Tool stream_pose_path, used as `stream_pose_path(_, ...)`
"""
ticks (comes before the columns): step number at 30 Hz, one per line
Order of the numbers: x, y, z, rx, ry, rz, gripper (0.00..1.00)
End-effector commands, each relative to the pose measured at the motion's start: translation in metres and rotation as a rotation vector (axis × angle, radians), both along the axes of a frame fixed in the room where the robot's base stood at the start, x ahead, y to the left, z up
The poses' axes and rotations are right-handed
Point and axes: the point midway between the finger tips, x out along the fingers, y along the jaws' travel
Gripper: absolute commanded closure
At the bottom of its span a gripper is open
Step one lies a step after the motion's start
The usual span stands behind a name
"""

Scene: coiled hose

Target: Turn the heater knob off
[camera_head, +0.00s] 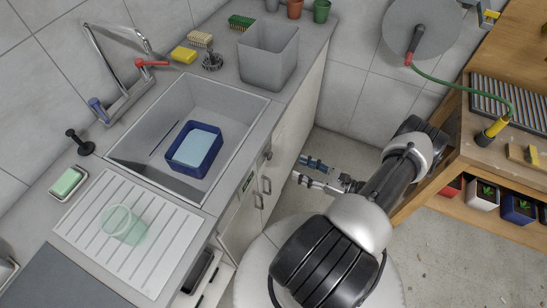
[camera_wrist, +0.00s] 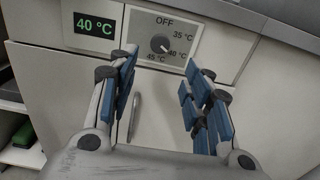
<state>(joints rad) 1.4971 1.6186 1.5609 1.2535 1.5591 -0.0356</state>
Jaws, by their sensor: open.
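The heater knob (camera_wrist: 160,44) is a small round dark knob on a grey dial plate (camera_wrist: 183,24) in the wrist view. The plate is marked OFF, 35 °C, 40 °C and 45 °C. The knob appears turned toward the 40 °C mark. A display (camera_wrist: 95,24) left of the plate reads 40 °C in green. My gripper (camera_wrist: 161,66) is open and empty, its blue-padded fingers on either side of and below the knob, not touching it. In the head view my gripper (camera_head: 305,170) points at the cabinet front, with a gap between.
The sink (camera_head: 142,160) holds a blue tub (camera_head: 183,166). A grey bin (camera_head: 267,78) stands on the counter. A cabinet handle (camera_wrist: 134,115) shows between my fingers. A wooden workbench (camera_head: 480,172) and a hose reel (camera_head: 412,27) are at right.

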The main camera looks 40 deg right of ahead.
Motion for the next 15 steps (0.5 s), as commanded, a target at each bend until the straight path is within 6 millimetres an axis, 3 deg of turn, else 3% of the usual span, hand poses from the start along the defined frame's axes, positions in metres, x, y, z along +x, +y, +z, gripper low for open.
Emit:
stream_pose_path(9, 0.065, 0.029, -0.001, 0.001, 0.000, 0.007, 0.55)
stream_pose_path(15, 0.093, 0.040, -0.001, -0.001, 0.001, 0.005, 0.55)
